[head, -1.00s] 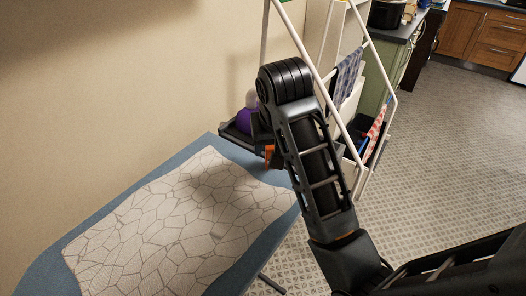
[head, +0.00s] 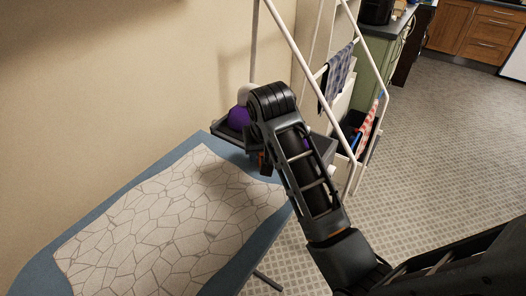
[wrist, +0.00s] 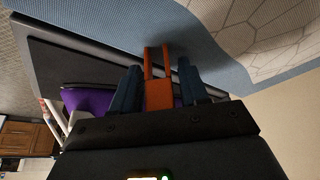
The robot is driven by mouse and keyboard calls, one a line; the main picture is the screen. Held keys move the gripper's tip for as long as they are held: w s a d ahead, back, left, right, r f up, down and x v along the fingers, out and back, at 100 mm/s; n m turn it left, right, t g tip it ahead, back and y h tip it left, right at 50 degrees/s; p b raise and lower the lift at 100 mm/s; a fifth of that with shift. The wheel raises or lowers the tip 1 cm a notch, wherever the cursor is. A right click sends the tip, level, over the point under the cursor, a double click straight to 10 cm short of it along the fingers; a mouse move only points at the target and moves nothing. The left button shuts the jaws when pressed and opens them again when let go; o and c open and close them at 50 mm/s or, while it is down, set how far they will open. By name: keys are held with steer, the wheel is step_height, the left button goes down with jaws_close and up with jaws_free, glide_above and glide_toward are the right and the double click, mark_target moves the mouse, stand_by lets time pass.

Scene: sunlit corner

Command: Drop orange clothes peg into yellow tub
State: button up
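The orange clothes peg (wrist: 159,95) is between the two dark fingers of my gripper (wrist: 157,85) in the wrist view, its two prongs pointing away from the palm. My gripper is shut on it. In the head view a small part of the peg (head: 263,163) shows beneath my wrist, near the far end of the ironing board (head: 235,265). The gripper's fingers are mostly hidden there by my arm. No yellow tub shows in either view.
A dark tray (head: 226,132) at the board's far end bears a purple object (head: 238,117). A patterned cloth (head: 150,225) lies on the board. A white drying rack (head: 308,65) stands behind my arm, close to it. Open tiled floor (head: 430,170) lies to the right.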

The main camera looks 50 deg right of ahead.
jaws_close()
